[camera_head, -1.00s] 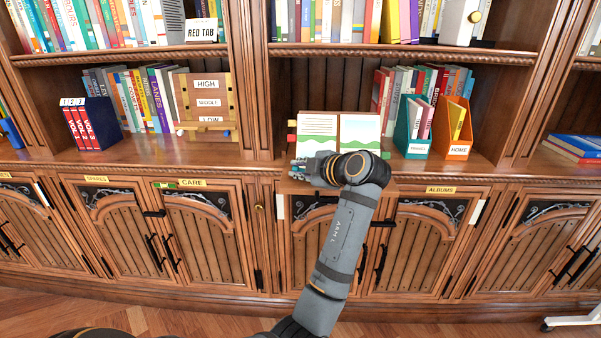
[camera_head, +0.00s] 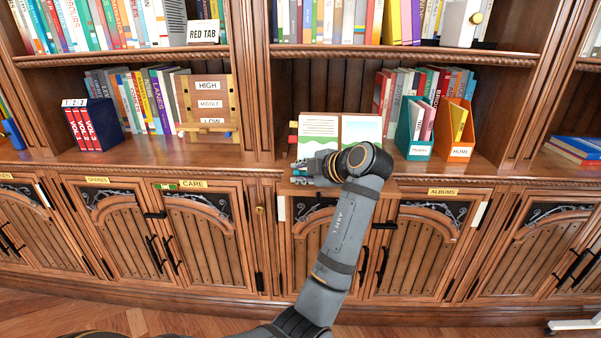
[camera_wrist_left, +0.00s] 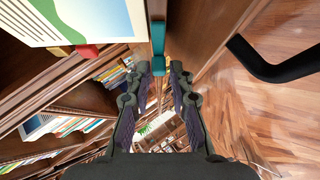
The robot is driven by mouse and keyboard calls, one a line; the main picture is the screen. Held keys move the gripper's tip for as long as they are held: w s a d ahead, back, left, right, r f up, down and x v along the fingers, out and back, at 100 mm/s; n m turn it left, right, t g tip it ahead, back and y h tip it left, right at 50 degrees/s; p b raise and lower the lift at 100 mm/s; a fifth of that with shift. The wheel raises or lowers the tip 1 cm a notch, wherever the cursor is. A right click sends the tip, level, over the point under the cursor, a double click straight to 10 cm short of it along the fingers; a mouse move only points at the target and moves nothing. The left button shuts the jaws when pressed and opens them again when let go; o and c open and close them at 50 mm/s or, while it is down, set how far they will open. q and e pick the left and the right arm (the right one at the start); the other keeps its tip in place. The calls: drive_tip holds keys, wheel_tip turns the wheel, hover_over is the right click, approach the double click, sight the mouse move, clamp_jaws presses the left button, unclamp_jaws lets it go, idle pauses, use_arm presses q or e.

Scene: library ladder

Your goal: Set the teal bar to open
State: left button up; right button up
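The teal bar (camera_wrist_left: 158,42) shows in the left wrist view as a narrow upright strip at the top middle, beside an open picture book. Its lower end lies between the fingertips of my left gripper (camera_wrist_left: 160,72). The two dark fingers stand apart, one on each side of the bar, and a narrow gap seems to show on both sides. In the head view my left gripper (camera_head: 311,168) is at the shelf edge in front of the open book (camera_head: 340,128), and hand and wrist hide most of the bar there. My right gripper is not in view.
Cabinet doors with black handles (camera_head: 365,266) lie below the ledge. A teal file box (camera_head: 418,150) and an orange one (camera_head: 457,152) stand right of the book. A wooden board marked high, middle and low (camera_head: 222,92) stands to the left. A dark handle (camera_wrist_left: 275,68) shows near the gripper.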

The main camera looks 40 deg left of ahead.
use_arm(q)
drive_tip(key=shift+o, duration=1)
drive_tip(key=shift+r, duration=0.25)
wheel_tip(320, 180, up, 10)
drive_tip(key=shift+f, duration=0.2)
